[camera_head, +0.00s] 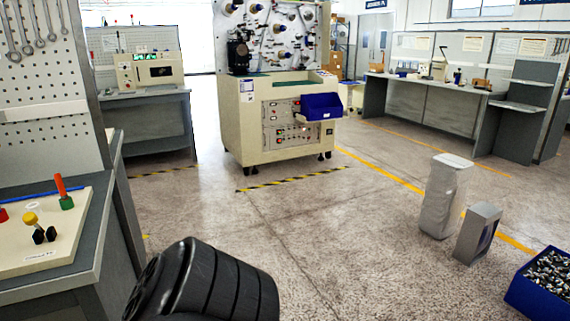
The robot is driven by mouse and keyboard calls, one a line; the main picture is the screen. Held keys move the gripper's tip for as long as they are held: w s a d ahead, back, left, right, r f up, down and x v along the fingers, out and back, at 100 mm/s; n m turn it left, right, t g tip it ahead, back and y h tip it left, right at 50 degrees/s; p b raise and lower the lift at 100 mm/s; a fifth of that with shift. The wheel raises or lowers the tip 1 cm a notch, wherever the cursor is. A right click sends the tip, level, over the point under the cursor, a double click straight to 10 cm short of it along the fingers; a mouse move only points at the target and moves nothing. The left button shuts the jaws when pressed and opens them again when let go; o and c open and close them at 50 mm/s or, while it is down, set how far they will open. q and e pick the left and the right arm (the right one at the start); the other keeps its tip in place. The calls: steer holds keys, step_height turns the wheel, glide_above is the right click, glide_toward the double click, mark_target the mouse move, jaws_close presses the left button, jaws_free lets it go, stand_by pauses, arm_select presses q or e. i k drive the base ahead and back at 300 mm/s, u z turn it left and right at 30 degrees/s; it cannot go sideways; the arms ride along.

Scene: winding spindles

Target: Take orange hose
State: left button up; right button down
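A short orange tube (61,186), the only orange piece of this kind in view, stands slightly tilted in a green base (66,203). I cannot tell for sure that it is a hose. The base sits on a cream board (62,238) on the grey workbench at the left. Neither of my grippers can be made out in the head view. A large black ridged part at the bottom appears to be mine, and nothing shows it touching the orange tube.
A yellow-topped piece with black parts (38,230) and a red piece (3,214) share the board. A pegboard with wrenches (50,100) rises behind. A winding machine (285,120) stands ahead. A blue crate (528,300) is at lower right. The middle floor is open.

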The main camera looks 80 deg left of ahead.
mark_target(58, 177)
steer(key=u, duration=1.9)
